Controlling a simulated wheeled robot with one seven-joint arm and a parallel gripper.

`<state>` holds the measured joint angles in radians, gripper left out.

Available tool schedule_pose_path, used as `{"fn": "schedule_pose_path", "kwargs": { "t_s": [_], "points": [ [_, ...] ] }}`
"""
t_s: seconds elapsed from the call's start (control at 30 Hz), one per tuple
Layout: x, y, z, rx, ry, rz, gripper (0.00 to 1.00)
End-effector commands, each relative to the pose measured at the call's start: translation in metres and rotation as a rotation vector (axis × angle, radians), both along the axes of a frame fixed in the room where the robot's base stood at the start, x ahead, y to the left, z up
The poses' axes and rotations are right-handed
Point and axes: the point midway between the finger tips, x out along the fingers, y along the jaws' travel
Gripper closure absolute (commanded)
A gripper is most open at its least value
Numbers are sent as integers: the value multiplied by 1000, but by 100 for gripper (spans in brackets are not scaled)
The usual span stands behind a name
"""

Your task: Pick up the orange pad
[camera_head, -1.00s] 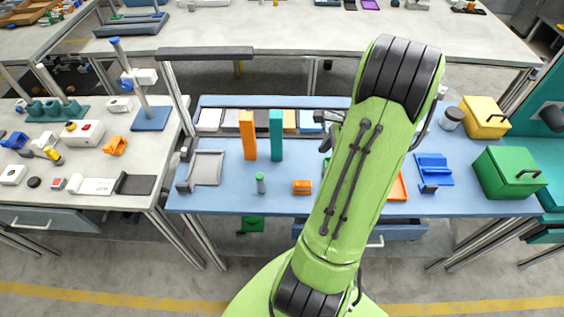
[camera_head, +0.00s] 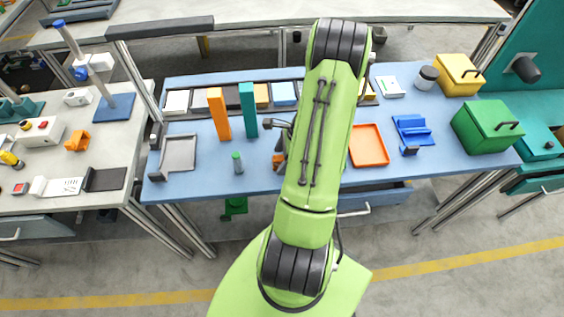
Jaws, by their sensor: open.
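A flat orange piece (camera_head: 368,145) with a raised-looking rim lies on the blue bench, right of my arm. A tan-orange pad (camera_head: 261,95) also sits in the back row of coloured pads. I cannot tell for sure which one is the orange pad. My gripper (camera_head: 283,140) is mostly hidden behind my green arm; its dark parts show left of the arm, above the bench. It is open, and I see nothing held. A small orange block (camera_head: 278,160) shows just below it, partly covered.
Upright orange (camera_head: 218,113) and teal (camera_head: 248,109) blocks stand left of my gripper, with a small green-topped cylinder (camera_head: 238,163) nearby. A grey tray (camera_head: 178,153) lies at left. A blue holder (camera_head: 412,130), green box (camera_head: 485,126) and yellow box (camera_head: 458,74) stand right.

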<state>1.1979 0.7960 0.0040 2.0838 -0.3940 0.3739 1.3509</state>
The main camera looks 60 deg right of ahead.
Motion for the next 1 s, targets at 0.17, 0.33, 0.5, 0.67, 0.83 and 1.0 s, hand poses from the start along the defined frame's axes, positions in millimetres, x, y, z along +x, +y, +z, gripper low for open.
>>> {"fn": "schedule_pose_path", "kwargs": {
  "t_s": [0.17,0.33,0.5,0.67,0.83,1.0],
  "points": [
    [2,2,-7,-1,-1,0,23],
    [2,2,-6,-1,-1,0,34],
    [2,2,-6,-1,-1,0,60],
    [2,2,-6,-1,-1,0,84],
    [2,2,-6,-1,-1,1,84],
    [3,1,16,-5,-3,1,84]
  ]
}}
